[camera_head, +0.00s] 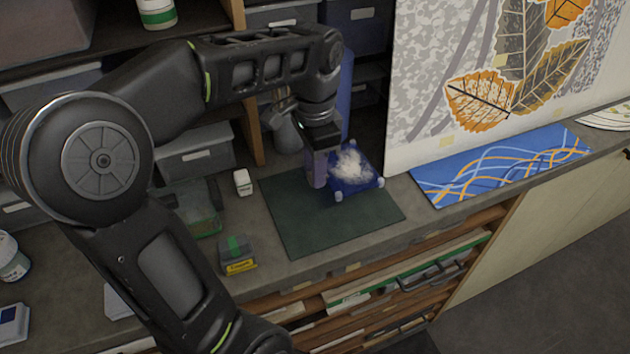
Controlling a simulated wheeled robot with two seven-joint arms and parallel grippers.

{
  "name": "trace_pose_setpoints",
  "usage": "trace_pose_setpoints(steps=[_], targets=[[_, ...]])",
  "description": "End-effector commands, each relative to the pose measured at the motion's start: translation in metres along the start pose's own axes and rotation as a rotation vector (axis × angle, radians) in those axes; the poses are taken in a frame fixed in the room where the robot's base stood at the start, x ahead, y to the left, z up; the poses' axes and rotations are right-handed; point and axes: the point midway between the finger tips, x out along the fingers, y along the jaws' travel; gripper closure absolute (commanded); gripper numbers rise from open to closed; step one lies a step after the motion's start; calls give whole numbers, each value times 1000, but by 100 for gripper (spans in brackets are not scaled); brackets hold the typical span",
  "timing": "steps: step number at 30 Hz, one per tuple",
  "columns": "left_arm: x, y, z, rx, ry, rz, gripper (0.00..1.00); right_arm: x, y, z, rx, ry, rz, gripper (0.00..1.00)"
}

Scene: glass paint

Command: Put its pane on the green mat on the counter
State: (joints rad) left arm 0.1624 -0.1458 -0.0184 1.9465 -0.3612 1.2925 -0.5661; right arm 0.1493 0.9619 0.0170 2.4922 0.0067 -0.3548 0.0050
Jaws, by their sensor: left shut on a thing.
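The dark green mat (310,229) lies flat on the grey counter. A small blue pane (352,188) with a white feathery pattern and pale corner pieces is at the mat's back right edge, partly overlapping it in the picture. My left gripper (318,178) reaches down from above and is shut on the pane's left side. The fingers hide part of that side. I cannot tell whether the pane touches the mat or hangs just above it. My right gripper is not in view.
A blue patterned panel (500,165) lies to the right, before a large leaf picture (470,80). A small white bottle (242,182) and a green-and-yellow box (238,256) stand left of the mat. The mat's front is clear. Shelves with grey bins stand behind.

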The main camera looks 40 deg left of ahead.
Motion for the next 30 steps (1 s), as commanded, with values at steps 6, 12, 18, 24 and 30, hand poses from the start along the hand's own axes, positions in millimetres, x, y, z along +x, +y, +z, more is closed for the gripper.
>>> trace_pose_setpoints(steps=[6, 12, 18, 24, 30], targets=[[9, 0, 1, 0, -2, 2, 100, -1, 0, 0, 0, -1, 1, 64], [35, 0, 0, 1, -2, 1, 100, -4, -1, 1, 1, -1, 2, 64], [37, 0, 0, 1, 1, -1, 100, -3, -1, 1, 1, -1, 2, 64], [41, 0, 0, 1, 0, 0, 100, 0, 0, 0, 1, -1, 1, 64], [40, 0, 0, 1, 0, 0, 62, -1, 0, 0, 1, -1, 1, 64]])
